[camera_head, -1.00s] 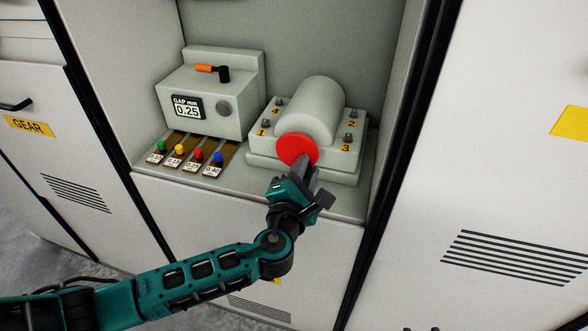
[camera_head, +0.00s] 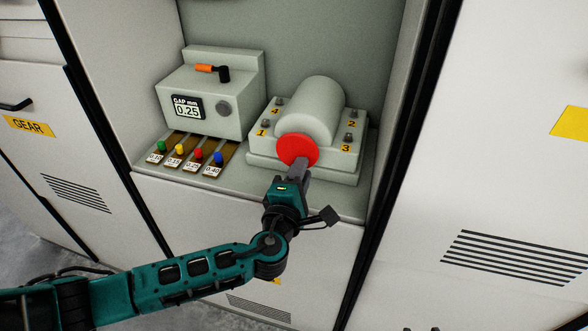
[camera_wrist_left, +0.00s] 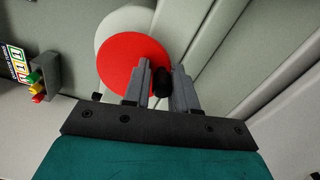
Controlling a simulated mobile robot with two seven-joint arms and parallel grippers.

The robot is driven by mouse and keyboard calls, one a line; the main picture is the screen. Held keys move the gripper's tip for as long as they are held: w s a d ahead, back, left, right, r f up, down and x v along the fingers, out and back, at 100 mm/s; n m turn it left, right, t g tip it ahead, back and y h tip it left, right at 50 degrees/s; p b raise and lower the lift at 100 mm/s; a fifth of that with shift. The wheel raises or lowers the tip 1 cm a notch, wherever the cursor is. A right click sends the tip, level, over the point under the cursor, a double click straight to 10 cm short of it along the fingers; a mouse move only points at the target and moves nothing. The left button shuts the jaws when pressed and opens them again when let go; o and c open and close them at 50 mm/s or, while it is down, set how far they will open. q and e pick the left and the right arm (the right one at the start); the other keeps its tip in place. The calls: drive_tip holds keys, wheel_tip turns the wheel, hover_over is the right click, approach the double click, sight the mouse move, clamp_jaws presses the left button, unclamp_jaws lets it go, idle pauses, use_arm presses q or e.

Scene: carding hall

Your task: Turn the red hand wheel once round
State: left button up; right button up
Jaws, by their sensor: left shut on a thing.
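The red hand wheel (camera_head: 297,150) is a flat red disc on the front end of a rounded grey housing (camera_head: 308,108). In the left wrist view the wheel (camera_wrist_left: 133,62) fills the upper middle, with a dark handle (camera_wrist_left: 162,83) at its lower right edge. My left gripper (camera_head: 301,166) is at the wheel's lower edge in the head view. In the left wrist view its two fingers (camera_wrist_left: 161,80) stand on either side of the dark handle, shut on it. The fingers hide part of the wheel's rim. My right gripper is not in view.
A grey gauge box (camera_head: 208,98) reading 0.25 stands left of the housing. Several coloured knobs on labelled strips (camera_head: 187,152) lie in front of it. Numbered studs surround the housing. The cabinet's side wall (camera_head: 393,110) is close on the right.

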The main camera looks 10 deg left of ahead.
use_arm(q)
drive_tip(key=o, duration=0.7)
drive_tip(key=shift+w+a+r, duration=0.2)
drive_tip(key=shift+r, duration=0.05)
drive_tip(key=shift+o, duration=0.2)
drive_tip(key=shift+s+f, duration=0.15)
drive_tip(key=shift+s, duration=0.45)
drive_tip(key=s, duration=0.5)
drive_tip(key=shift+s, duration=0.3)
drive_tip(key=shift+f, duration=0.1)
